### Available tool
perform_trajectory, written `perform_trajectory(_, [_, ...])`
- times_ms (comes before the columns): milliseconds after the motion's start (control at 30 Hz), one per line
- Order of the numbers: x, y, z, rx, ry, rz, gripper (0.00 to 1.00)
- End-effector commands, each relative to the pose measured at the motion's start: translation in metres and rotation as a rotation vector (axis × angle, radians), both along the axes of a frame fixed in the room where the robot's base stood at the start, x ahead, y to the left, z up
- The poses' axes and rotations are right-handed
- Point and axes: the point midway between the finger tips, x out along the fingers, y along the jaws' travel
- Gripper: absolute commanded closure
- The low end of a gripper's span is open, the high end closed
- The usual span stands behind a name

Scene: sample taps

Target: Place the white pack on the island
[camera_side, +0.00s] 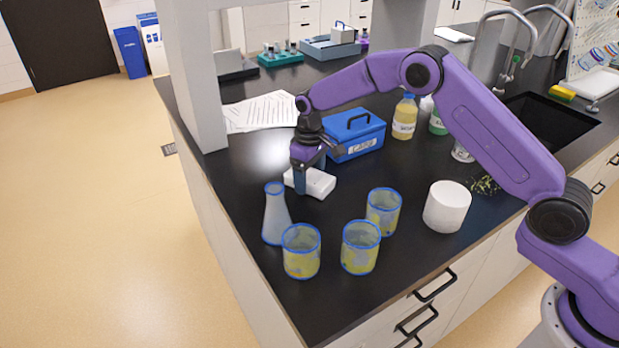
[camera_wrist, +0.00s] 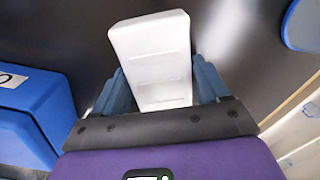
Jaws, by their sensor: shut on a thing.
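The white pack (camera_side: 320,184) is a small pale block at the middle of the black-topped island (camera_side: 235,170). My gripper (camera_side: 309,174) points down at it with blue fingers on either side. In the wrist view the white pack (camera_wrist: 152,50) lies between the two fingers of my gripper (camera_wrist: 162,88), slightly tilted. The gripper is shut on the pack. The pack is at or just above the island top; a small gap cannot be made out. The fingers hide part of its sides.
A blue case (camera_side: 357,140) stands close behind the pack. A flask (camera_side: 276,218) and blue-rimmed beakers (camera_side: 301,252) stand in front, with a white cylinder (camera_side: 446,208) to the right. Papers (camera_side: 262,111) lie behind left. Bare counter lies left of the gripper.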

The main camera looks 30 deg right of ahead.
Motion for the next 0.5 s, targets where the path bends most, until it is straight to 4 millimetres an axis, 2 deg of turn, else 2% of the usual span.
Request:
perform_trajectory(167, [0.001,0.000,0.013,0.002,-0.004,0.000,0.69])
perform_trajectory(300, [0.001,0.001,0.033,0.003,-0.005,0.000,0.69])
perform_trajectory(500, [-0.024,-0.006,0.063,0.002,-0.005,0.001,0.69])
